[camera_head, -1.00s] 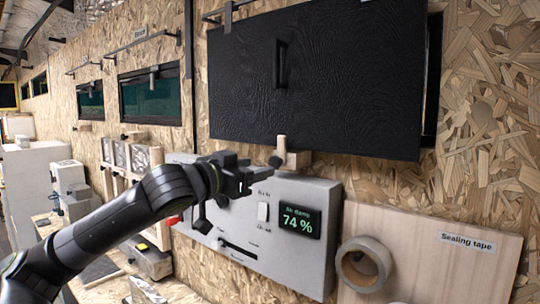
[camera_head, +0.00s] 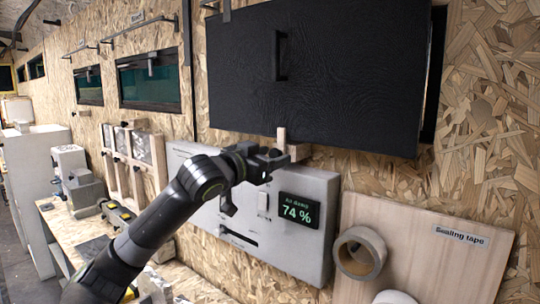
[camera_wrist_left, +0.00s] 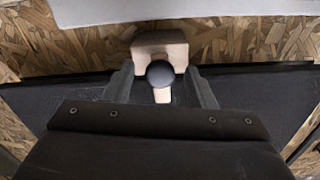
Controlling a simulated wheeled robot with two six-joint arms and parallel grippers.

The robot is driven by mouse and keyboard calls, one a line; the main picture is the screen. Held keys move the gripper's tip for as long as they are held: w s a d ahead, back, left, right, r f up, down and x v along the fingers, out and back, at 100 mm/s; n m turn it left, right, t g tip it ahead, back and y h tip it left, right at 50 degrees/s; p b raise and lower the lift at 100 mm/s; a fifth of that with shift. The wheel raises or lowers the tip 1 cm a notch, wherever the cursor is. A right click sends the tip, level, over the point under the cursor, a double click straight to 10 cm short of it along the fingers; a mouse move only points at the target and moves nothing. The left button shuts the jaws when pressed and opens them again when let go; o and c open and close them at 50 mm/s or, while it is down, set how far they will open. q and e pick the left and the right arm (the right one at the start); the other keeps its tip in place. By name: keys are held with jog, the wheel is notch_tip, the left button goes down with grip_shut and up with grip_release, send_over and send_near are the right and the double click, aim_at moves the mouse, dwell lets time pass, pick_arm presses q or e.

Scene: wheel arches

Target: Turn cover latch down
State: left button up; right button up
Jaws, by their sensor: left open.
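The black cover (camera_head: 350,75) hangs closed against the chipboard wall. Its wooden latch (camera_head: 282,136) stands upright at the cover's lower edge, beside a small wooden block (camera_head: 299,152). My left gripper (camera_head: 272,158) is at the latch and hides its lower part and knob in the head view. In the left wrist view, the open fingers of my left gripper (camera_wrist_left: 162,88) stand on both sides of the latch's round dark knob (camera_wrist_left: 160,73). A gap shows on each side. The pale latch bar (camera_wrist_left: 162,96) and wooden block (camera_wrist_left: 160,45) show there too. My right gripper is out of view.
A grey control box (camera_head: 300,250) with a display reading 74 % is right below the latch. A tape roll (camera_head: 360,254) sticks out from a wooden board (camera_head: 440,240) at the lower right. A wooden rack (camera_head: 135,160) and workbench are at the left.

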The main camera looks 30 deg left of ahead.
pick_arm(q)
jog(key=shift+c, duration=0.4)
jog(key=c, duration=0.9)
jog(key=m+p, duration=0.2)
jog(key=m, duration=0.1)
jog(key=shift+r, duration=0.15)
jog(key=m+p, duration=0.3)
jog(key=m, duration=0.2)
jog(key=shift+m, duration=0.4)
jog(key=m+p, duration=0.1)
jog(key=m, duration=0.3)
jog(key=shift+m+p, duration=0.3)
jog(key=shift+p, duration=0.1)
jog(key=shift+f+m+p, duration=0.2)
jog(key=shift+m+p, duration=0.3)
jog(key=shift+m, duration=1.7)
